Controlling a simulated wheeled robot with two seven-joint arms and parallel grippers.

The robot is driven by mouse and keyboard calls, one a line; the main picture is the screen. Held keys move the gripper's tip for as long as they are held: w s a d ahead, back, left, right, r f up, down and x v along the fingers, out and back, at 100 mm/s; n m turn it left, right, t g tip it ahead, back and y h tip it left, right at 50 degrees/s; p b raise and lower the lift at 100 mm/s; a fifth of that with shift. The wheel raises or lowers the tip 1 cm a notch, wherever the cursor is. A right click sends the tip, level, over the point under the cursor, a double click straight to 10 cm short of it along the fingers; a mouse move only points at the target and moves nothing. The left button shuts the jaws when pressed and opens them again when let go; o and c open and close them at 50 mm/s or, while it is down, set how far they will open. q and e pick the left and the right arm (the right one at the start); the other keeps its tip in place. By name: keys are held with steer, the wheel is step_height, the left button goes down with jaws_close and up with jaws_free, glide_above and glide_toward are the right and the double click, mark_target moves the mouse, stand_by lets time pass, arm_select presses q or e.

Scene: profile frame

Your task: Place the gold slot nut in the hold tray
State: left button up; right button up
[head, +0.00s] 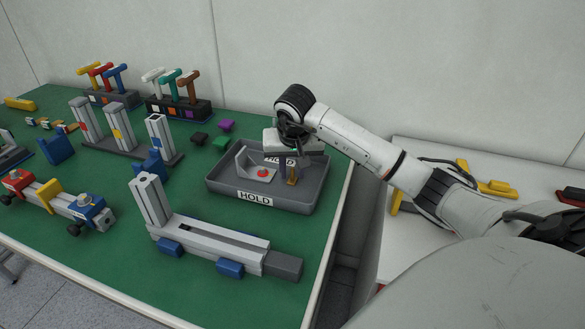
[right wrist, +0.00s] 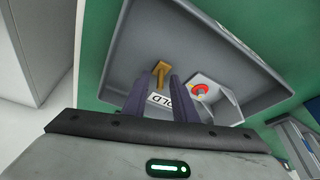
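The gold slot nut (head: 292,176) is inside the grey hold tray (head: 222,184), towards its right side, just below my right gripper. In the right wrist view the nut (right wrist: 161,69) shows between and just beyond the tips of my right gripper (right wrist: 159,80). The dark fingers stand apart, with a visible gap beside the nut's stem. Whether the nut rests fully on the tray floor is hard to tell. My right gripper (head: 290,158) points down over the tray and hides part of it. My left gripper is not in view.
A grey bracket with a red part (head: 262,172) sits in the tray, left of the nut. An aluminium profile assembly (head: 215,238) lies in front of the tray. Green (head: 221,143) and purple (head: 226,125) pieces lie behind it. The table's right edge is close to the tray.

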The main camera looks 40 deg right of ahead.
steer(key=shift+r, duration=0.45)
steer(key=v, duration=1.1)
steer(key=shift+a+r+p, duration=0.2)
steer(key=shift+p, duration=0.1)
